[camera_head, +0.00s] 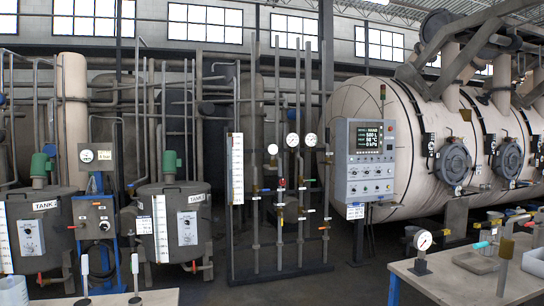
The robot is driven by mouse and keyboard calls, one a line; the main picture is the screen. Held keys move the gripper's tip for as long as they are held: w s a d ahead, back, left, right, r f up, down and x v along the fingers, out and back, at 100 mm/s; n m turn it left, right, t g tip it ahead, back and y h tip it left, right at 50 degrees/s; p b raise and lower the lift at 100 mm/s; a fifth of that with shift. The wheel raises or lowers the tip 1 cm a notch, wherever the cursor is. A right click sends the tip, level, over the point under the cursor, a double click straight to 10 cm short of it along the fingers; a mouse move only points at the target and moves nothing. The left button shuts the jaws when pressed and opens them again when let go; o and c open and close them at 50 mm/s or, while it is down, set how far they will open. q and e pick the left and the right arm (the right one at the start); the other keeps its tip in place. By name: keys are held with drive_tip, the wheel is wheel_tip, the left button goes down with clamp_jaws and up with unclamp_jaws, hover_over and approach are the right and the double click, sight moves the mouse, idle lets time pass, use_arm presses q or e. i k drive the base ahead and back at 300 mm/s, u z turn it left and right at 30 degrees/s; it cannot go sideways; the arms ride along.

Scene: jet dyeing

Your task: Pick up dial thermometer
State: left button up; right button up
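A small dial gauge with a round white face (424,240), which looks like the dial thermometer, stands upright on a dark base. It is near the left end of the light-topped table (440,286) at the lower right. Its face is turned toward me, but the reading is too small to make out. Neither of my grippers shows in the head view.
A control panel (370,160) stands before a large horizontal vessel (400,110). Open floor (340,285) lies left of the table.

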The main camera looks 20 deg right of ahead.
sight(273, 148)
drive_tip(key=z, duration=0.95)
drive_tip(key=i, duration=6.6)
drive_tip(key=z, duration=1.3)
drive_tip(key=i, duration=0.85)
drive_tip(key=u, duration=2.15)
